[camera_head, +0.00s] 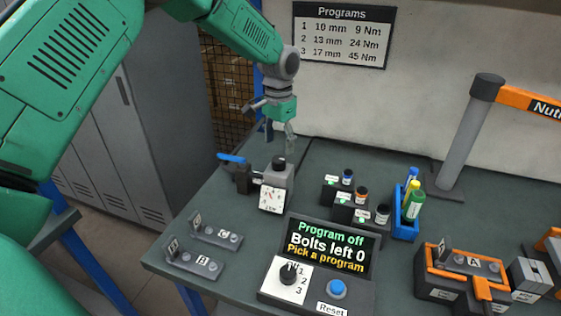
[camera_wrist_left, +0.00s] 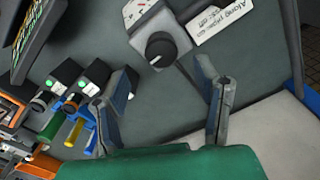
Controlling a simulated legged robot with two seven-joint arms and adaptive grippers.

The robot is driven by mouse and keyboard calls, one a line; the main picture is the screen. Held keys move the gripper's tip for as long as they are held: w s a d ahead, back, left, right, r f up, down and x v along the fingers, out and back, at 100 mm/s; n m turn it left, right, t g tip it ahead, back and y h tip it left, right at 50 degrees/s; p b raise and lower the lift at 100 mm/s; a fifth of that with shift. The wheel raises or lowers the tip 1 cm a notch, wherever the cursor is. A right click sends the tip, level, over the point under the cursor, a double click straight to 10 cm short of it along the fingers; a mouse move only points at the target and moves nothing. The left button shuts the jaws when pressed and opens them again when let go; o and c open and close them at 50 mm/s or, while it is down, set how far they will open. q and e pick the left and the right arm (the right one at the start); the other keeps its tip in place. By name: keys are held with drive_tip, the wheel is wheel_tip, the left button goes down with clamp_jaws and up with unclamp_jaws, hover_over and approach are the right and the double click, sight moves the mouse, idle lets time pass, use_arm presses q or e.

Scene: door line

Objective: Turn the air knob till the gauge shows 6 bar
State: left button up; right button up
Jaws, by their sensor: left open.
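The air knob (camera_head: 279,162) is black and sits on top of a grey regulator box at the back left of the bench. The gauge (camera_head: 271,198) is a white face on the front of that box; its reading is too small to tell. My left gripper (camera_head: 279,141) is open, pointing down above the knob, with its fingers apart. In the left wrist view the knob (camera_wrist_left: 160,48) lies just beyond and between the open fingertips (camera_wrist_left: 165,72), seemingly not touched. The gauge (camera_wrist_left: 134,12) is cut by the top edge there. My right gripper is not in view.
A blue-handled valve (camera_head: 233,159) stands close left of the regulator. Small dark blocks with bottles (camera_head: 346,178) and a blue holder (camera_head: 405,212) stand to the right. The display (camera_head: 329,246) reads "Program off, Bolts left 0, Pick a program". A grey post (camera_head: 465,135) rises at right.

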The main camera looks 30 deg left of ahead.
sight(277, 158)
use_arm(q)
drive_tip(key=f, duration=0.5)
drive_tip(key=shift+a+f, duration=0.1)
drive_tip(key=shift+a, duration=0.3)
drive_tip(key=shift+s+d+f, duration=0.1)
drive_tip(key=shift+d+f, duration=0.05)
drive_tip(key=shift+f, duration=0.45)
drive_tip(key=shift+d+f, duration=0.15)
drive_tip(key=shift+d, duration=0.1)
drive_tip(key=shift+a, duration=0.1)
drive_tip(key=c, duration=1.1)
drive_tip(key=shift+a, duration=0.1)
drive_tip(key=shift+c, duration=0.2)
